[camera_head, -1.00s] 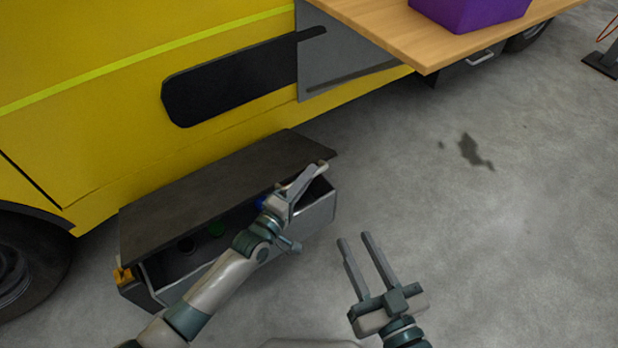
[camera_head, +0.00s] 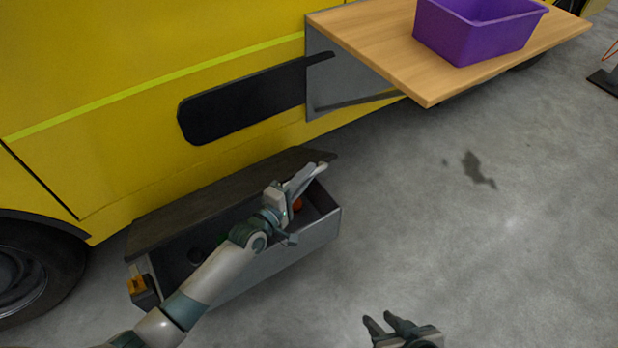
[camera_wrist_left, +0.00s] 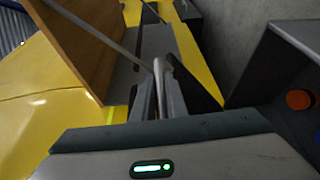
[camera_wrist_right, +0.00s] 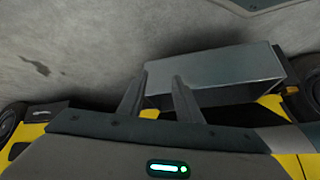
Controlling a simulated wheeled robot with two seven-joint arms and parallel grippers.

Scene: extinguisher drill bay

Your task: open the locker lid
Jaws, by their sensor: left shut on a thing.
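The locker (camera_head: 306,241) is a grey box on the floor beside the yellow vehicle. Its dark lid (camera_head: 205,203) is tilted up at the front and partly open, with the inside showing below its edge. My left gripper (camera_head: 312,173) is at the lid's front right and shut on a pale bar, seemingly the lid handle; the bar shows between the fingers in the left wrist view (camera_wrist_left: 158,80). My right gripper (camera_head: 389,322) is open and empty, low in front of the locker. In the right wrist view (camera_wrist_right: 157,92) its fingers are apart, with the locker's grey front beyond.
An orange thing (camera_head: 297,204) lies inside the locker, partly hidden by my left arm. A wooden shelf (camera_head: 380,40) with a purple bin (camera_head: 470,38) juts from the vehicle above right. A wheel (camera_head: 25,275) stands at left.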

